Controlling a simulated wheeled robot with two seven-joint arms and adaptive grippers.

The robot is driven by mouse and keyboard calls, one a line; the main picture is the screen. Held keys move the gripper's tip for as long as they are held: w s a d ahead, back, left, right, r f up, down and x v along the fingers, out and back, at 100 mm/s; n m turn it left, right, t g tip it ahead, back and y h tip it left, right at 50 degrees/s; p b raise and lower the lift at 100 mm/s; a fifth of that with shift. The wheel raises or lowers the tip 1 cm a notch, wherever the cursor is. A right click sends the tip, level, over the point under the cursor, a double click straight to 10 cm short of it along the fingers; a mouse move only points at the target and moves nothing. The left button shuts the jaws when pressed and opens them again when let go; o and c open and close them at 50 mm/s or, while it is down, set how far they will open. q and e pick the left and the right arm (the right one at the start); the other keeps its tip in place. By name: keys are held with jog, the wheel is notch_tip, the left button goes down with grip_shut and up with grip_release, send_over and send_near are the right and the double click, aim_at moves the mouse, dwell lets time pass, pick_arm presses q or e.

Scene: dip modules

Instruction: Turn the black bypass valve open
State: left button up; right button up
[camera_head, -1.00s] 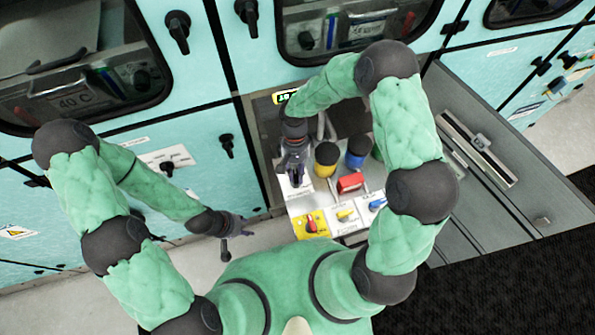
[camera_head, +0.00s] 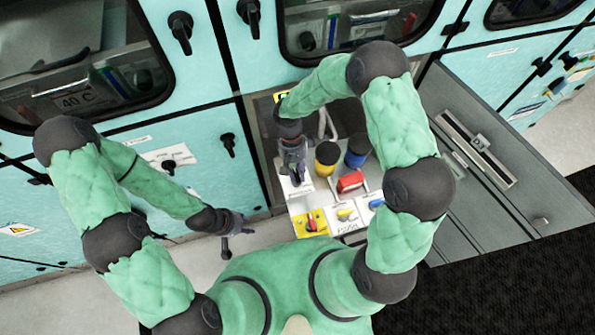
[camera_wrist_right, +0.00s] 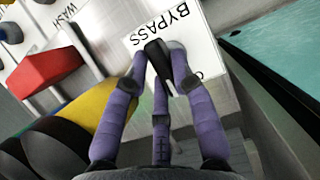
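The black bypass valve (camera_wrist_right: 158,62) is a small black handle on a white plate marked BYPASS (camera_wrist_right: 172,22) in the right wrist view. My right gripper (camera_wrist_right: 157,68) has its purple fingers on both sides of the handle, converged on it and seeming to touch it. The handle lies tilted between the fingertips. In the head view my right gripper (camera_head: 297,176) points down at the back left of the valve panel and hides the handle. My left gripper (camera_head: 237,243) hangs empty, with its fingers apart, left of the panel.
Small red, yellow and blue valves line the front. Turquoise cabinet doors (camera_head: 195,150) close off the left.

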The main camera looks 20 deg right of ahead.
jog(key=o, duration=0.3)
